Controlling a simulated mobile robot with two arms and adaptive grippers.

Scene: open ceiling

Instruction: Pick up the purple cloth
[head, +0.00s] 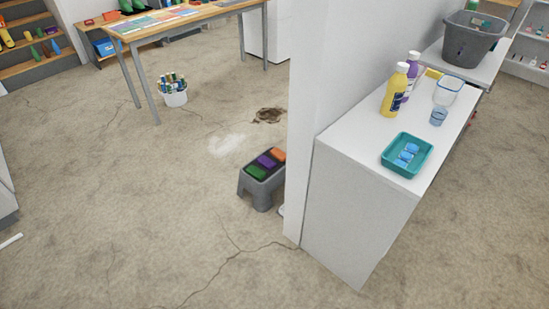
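A purple cloth (267,162) lies on top of a small grey step stool (260,189) on the floor. It sits between a green cloth (256,173) in front and an orange cloth (278,155) behind. The stool stands close against the left side of a white wall end, which hides part of its right side. Neither of my grippers shows in the head view.
A table (215,15) and a bucket of markers (175,99) stand further back.

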